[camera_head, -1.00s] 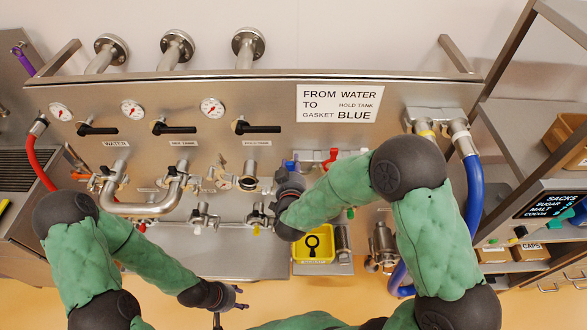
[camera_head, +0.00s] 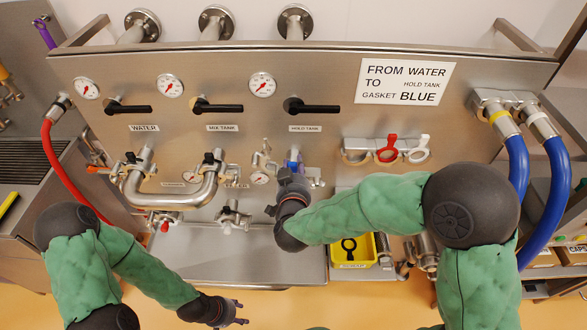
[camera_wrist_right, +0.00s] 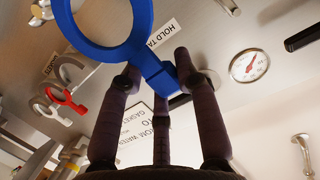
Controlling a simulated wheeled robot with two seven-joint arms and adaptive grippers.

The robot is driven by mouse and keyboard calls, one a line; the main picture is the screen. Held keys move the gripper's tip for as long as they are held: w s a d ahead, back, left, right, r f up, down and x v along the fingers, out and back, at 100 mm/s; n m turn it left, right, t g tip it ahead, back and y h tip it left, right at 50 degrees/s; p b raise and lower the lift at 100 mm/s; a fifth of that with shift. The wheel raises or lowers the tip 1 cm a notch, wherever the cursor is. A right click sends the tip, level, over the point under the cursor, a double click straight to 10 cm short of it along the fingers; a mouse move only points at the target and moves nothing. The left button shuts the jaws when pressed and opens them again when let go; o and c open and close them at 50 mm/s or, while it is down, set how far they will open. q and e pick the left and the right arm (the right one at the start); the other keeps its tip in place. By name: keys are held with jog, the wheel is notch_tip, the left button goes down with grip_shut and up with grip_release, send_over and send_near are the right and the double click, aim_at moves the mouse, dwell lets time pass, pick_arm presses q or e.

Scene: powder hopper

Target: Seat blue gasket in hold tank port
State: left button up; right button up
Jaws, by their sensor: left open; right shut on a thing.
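My right gripper (camera_head: 292,178) is shut on the blue gasket (camera_head: 293,156) in front of the panel, below the HOLD TANK label. The right wrist view shows the gasket as a blue ring (camera_wrist_right: 108,54) with a tab pinched between the fingers (camera_wrist_right: 160,75). The gasket and gripper hide much of the hold tank port in the head view. I cannot tell whether the gasket touches it. My left gripper (camera_head: 238,312) is open and empty at the bottom, in front of the panel. A sign (camera_head: 405,82) reads from water to hold tank, gasket blue.
A red gasket (camera_head: 387,150) and a white gasket (camera_head: 420,150) hang on the panel to the right. A U-shaped pipe (camera_head: 170,200) is at the left. A yellow bin (camera_head: 366,250) sits below my right arm. Blue hoses (camera_head: 558,190) run down the far right.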

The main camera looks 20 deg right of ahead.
jog(key=b, duration=0.2)
send_over(295, 159)
jog(key=s, duration=0.3)
jog(key=shift+f, duration=0.5)
jog(key=shift+a+f+b, duration=0.25)
jog(key=shift+f+b, duration=0.6)
jog(key=shift+f, duration=0.15)
jog(key=shift+a+f+b, duration=0.2)
jog(key=shift+f+b, duration=0.6)
jog(key=shift+f, duration=0.2)
jog(key=shift+f, duration=0.3)
jog(key=shift+w+f, duration=0.1)
jog(key=shift+w, duration=0.1)
jog(key=o, duration=1)
jog(key=shift+d, duration=0.1)
jog(key=shift+f, duration=0.1)
jog(key=shift+r+v, duration=0.15)
jog(key=shift+v, duration=1.9)
jog(key=shift+r+v, duration=0.2)
jog(key=shift+v, duration=1.8)
